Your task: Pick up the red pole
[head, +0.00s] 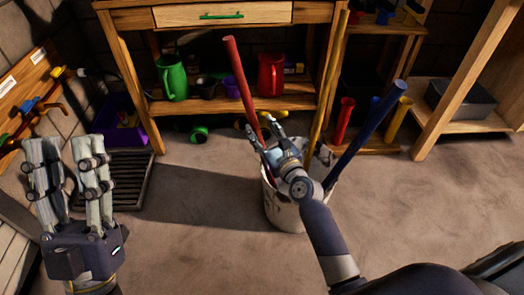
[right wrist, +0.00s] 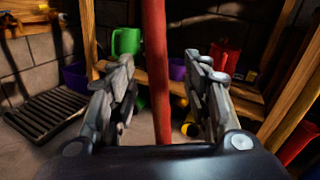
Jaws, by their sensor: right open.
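The red pole (head: 242,85) stands tilted in a white bucket (head: 287,212) on the floor, with its top leaning left. In the right wrist view the red pole (right wrist: 157,75) runs upright between the two open fingers of my right gripper (right wrist: 162,95), with a gap on each side. In the head view my right gripper (head: 265,135) is at the bucket's mouth, beside the pole's lower part. The pole's lower end is hidden in the bucket. My left gripper (head: 68,170) is open and empty at the far left, away from the bucket.
A yellow pole (head: 330,85) and a blue pole (head: 368,130) also stand in the bucket, to the right. Behind is a wooden workbench (head: 222,103) with a green jug (head: 172,78) and a red jug (head: 271,75). A dark slatted tray (head: 122,180) lies left. The floor in front is clear.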

